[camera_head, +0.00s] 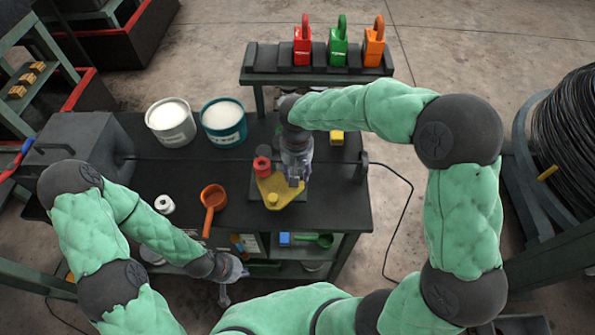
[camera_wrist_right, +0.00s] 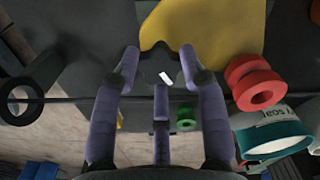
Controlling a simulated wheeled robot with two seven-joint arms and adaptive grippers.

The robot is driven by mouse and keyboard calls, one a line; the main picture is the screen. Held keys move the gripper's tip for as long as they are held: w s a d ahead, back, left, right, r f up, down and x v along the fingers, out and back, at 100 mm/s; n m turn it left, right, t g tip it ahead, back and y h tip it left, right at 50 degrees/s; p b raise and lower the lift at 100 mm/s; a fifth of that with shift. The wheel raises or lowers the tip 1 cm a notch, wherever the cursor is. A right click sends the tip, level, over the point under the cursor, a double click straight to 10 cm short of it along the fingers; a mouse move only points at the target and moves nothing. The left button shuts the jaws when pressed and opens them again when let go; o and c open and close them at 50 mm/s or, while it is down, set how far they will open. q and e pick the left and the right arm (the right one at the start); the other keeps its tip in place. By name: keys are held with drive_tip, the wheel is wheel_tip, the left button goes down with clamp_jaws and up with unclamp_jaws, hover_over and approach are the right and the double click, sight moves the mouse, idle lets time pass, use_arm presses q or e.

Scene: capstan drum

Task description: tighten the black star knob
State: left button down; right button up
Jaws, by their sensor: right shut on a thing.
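The black star knob (camera_wrist_right: 168,70) is a dark piece with a white mark, seen between my right fingertips in the right wrist view, at the edge of a yellow plate (camera_wrist_right: 205,25). In the head view the yellow plate (camera_head: 284,198) lies on the dark bench, and my right gripper (camera_head: 293,180) reaches down over its upper right part, hiding the knob. The right fingers are closed around the knob. My left gripper (camera_head: 229,272) hangs near the bench's front edge, away from the plate; its finger opening is too small to tell.
A red spool (camera_head: 262,165) stands beside the plate. An orange ladle-like pot (camera_head: 211,202), a white roll (camera_head: 164,204) and two buckets (camera_head: 170,121) (camera_head: 223,121) are to the left. Three padlock-shaped blocks (camera_head: 339,45) stand on the back shelf. A cable (camera_head: 409,200) hangs at right.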

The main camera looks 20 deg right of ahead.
drive_tip(key=m+b, duration=0.1)
drive_tip(key=m, duration=0.4)
drive_tip(key=shift+w, duration=0.15)
drive_tip(key=shift+m, duration=0.4)
drive_tip(key=shift+w+r, duration=0.15)
drive_tip(key=shift+r, duration=0.05)
drive_tip(key=o, duration=1.1)
drive_tip(key=shift+o, duration=0.2)
drive_tip(key=shift+f, duration=0.15)
drive_tip(key=shift+r, duration=4.05)
